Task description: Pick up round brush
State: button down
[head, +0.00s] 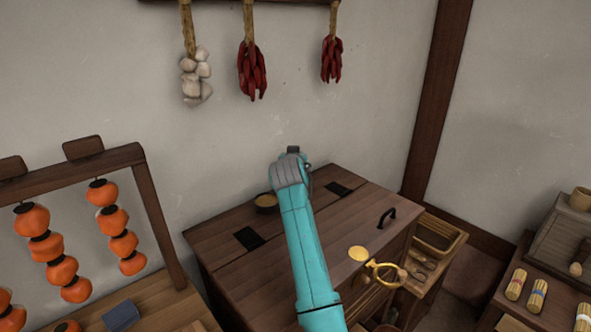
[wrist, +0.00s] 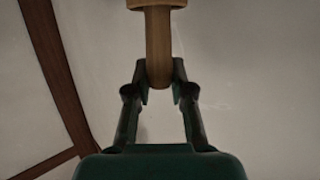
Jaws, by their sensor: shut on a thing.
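My gripper (wrist: 160,82) is shut on the wooden handle of the round brush (wrist: 158,45) in the wrist view. The handle is light brown, and its end sits between the two fingers. A wider round wooden part shows at the top edge of that view; the rest of the brush is cut off. In the head view my gripper (head: 293,151) is above the back of the wooden chest, near the wall.
A persimmon rack (head: 160,215) stands left. Garlic (head: 196,78) and chillies (head: 252,70) hang above. Tied bundles (head: 537,294) lie on the right table.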

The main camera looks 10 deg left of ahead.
notch_tip(320, 180, up, 10)
jog(key=shift+r, duration=0.1)
dwell(0.4)
dwell(1.6)
jog(key=shift+s+f, duration=0.25)
jog(key=shift+f, duration=0.05)
jog(key=s+f+m+t+y, duration=0.2)
jog(key=s+m, duration=0.3)
jog(key=s, duration=0.5)
notch_tip(320, 180, down, 6)
jog(key=shift+w+a, duration=0.2)
jog(key=shift+a, duration=0.25)
jog(key=shift+f, duration=0.75)
dwell(1.4)
jog(key=shift+r, duration=0.1)
notch_tip(320, 180, up, 7)
dwell(0.8)
